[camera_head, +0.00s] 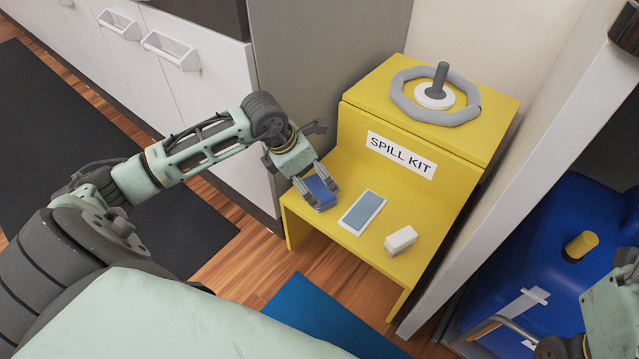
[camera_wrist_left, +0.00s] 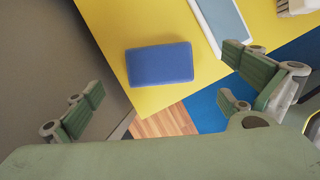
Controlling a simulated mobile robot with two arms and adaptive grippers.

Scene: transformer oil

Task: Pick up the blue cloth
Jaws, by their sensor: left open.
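The blue cloth (camera_head: 321,191) is a small folded block on the lower yellow step of the spill kit stand, near its left edge. In the left wrist view the blue cloth (camera_wrist_left: 160,64) lies flat on the yellow surface, close to the corner. My left gripper (camera_head: 317,194) is over the cloth with its fingers on either side. In the left wrist view my left gripper (camera_wrist_left: 163,98) is open and empty, and the cloth appears beyond the fingertips. Part of my right arm shows at the lower right; its fingers are not clear.
On the yellow step (camera_head: 340,250) lie a white-framed pale blue pad (camera_head: 362,212) and a white block (camera_head: 401,240). A grey ring-shaped item (camera_head: 436,96) rests on the upper step. A grey cabinet side (camera_head: 320,70) stands close behind. A blue mat (camera_head: 318,322) is on the floor.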

